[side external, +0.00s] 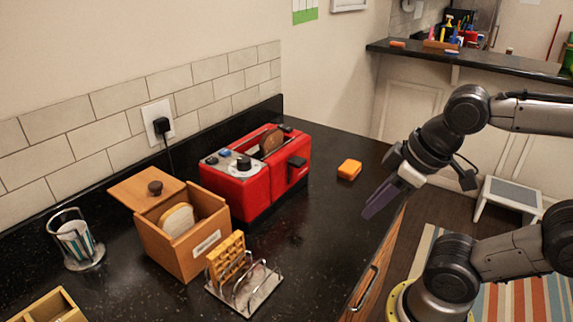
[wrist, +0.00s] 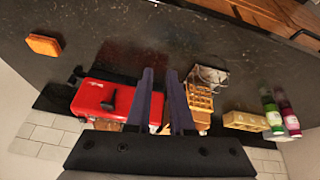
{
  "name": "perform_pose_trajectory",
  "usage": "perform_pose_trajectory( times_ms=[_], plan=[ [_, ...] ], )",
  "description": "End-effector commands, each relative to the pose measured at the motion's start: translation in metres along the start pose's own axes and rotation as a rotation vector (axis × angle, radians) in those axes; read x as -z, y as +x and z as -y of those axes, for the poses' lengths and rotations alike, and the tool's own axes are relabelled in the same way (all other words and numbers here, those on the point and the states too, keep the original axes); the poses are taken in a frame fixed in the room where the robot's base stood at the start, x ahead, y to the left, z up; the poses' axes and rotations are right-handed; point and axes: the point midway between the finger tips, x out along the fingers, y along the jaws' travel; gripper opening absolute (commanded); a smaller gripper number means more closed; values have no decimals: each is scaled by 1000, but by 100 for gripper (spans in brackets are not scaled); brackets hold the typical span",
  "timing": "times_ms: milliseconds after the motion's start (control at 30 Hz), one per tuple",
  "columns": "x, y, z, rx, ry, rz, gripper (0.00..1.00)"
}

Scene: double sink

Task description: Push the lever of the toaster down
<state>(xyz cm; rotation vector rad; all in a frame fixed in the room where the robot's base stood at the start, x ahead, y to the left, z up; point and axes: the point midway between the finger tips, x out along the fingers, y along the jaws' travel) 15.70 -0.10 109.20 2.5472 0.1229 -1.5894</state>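The red toaster (side external: 262,193) stands on the black counter against the tiled wall, with a brown slice of bread (side external: 271,141) in its top. A black lever (side external: 297,162) sticks out of its right side, near the top. The toaster also shows in the wrist view (wrist: 92,95), with a black part, seemingly the lever (wrist: 109,98), on the facing side. My gripper (side external: 377,203) is in the air to the right of the toaster, near the counter's front edge, apart from the lever. In the wrist view its two purple fingers (wrist: 161,72) are apart with nothing between them.
An orange sponge (side external: 349,169) lies right of the toaster. A wooden bread box (side external: 180,240), a metal rack (side external: 246,290) holding toast or waffles, and a glass holder (side external: 76,240) stand left. A cable runs to the wall socket (side external: 158,120).

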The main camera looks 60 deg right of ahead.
Motion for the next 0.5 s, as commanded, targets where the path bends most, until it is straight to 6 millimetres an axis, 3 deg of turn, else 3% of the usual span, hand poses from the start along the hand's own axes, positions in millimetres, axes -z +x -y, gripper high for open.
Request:
perform_pose_trajectory(
  times_ms=[33,100,233,500],
  plan=[
    [6,-9,-2,-4,-69,-5,10],
    [20,-22,-6,-7,-190,13,0],
    [54,-43,-18,-5,-411,80,0],
    [125,-55,-48,45,-721,223,0]
  ],
)
